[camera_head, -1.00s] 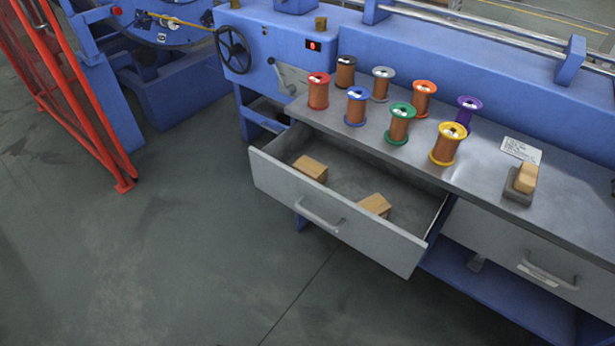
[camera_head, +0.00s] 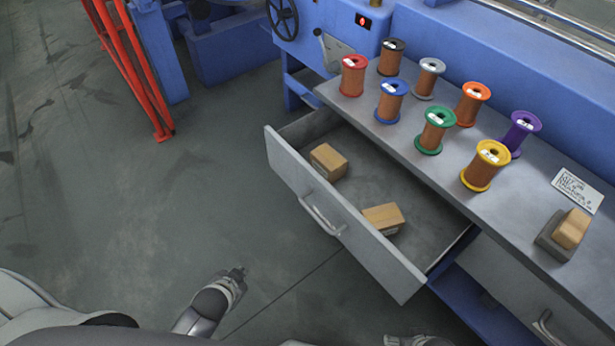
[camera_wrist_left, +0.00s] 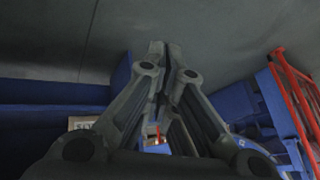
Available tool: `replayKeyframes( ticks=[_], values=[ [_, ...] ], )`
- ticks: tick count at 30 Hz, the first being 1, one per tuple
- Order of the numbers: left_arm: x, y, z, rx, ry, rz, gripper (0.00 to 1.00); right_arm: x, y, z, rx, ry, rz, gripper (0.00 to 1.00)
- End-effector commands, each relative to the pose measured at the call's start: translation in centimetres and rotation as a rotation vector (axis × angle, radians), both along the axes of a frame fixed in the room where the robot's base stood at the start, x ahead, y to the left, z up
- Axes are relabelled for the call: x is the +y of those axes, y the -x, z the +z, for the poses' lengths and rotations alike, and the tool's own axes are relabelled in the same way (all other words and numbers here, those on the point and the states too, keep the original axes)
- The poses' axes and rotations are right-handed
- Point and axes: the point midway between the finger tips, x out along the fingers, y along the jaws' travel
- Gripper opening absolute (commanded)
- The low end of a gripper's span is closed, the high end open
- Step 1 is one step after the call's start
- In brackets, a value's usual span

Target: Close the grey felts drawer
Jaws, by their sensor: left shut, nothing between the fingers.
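The grey drawer (camera_head: 370,250) is pulled well out from under the worktop, its front panel facing the lower left. A bar handle (camera_head: 322,218) is on that front. Two tan blocks, one at the back left (camera_head: 328,161) and one nearer the front (camera_head: 383,218), lie inside. My left gripper (camera_head: 238,272) is over the floor at the lower left of the drawer, apart from the handle. In the left wrist view its fingers (camera_wrist_left: 158,50) are together with nothing between them.
Several coloured spools (camera_head: 437,130) stand on the grey worktop (camera_head: 520,205), with a paper card (camera_head: 578,190) and a block on a dark base (camera_head: 565,235). A second drawer (camera_head: 500,275) at the right appears shut. A red fence (camera_head: 130,65) stands at the left. Floor before the drawer is clear.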

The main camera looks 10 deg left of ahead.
Motion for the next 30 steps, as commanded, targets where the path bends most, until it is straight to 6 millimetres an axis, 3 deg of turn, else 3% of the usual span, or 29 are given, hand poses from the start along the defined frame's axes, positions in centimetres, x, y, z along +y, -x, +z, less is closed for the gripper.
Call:
replayKeyframes(
  ticks=[8, 12, 16, 18, 22, 25, 30],
  values=[
    [3.1, -5.0, 5.6, -0.282, -0.167, -0.161, 0.0, 0.0, -0.4, 1.4, -0.009, 0.0, -0.002, 0.75],
    [3.9, -7.8, 10.7, -0.49, -0.302, -0.32, 0.0, 0.0, -0.8, 2.6, -0.017, -0.001, -0.003, 0.75],
    [2.7, -9.5, 16.9, -0.723, -0.461, -0.55, 0.0, 0.0, -1.1, 4.0, -0.026, -0.002, -0.004, 0.75],
    [1.4, -9.5, 19.8, -0.84, -0.541, -0.688, 0.0, 0.0, -1.2, 4.8, -0.03, -0.002, -0.005, 0.75],
    [-1.6, -8.4, 23.7, -1.012, -0.66, -0.935, 0.0, 0.0, -1.2, 6.2, -0.035, -0.002, -0.006, 0.75],
    [-3.5, -7.1, 25.2, -1.099, -0.716, -1.084, 0.0, 0.0, -1.2, 6.9, -0.039, -0.002, -0.007, 0.75],
    [-5.2, -5.8, 26.1, -1.168, -0.758, -1.217, 0.0, 0.0, -1.2, 7.6, -0.041, -0.002, -0.007, 0.75]
  ],
)
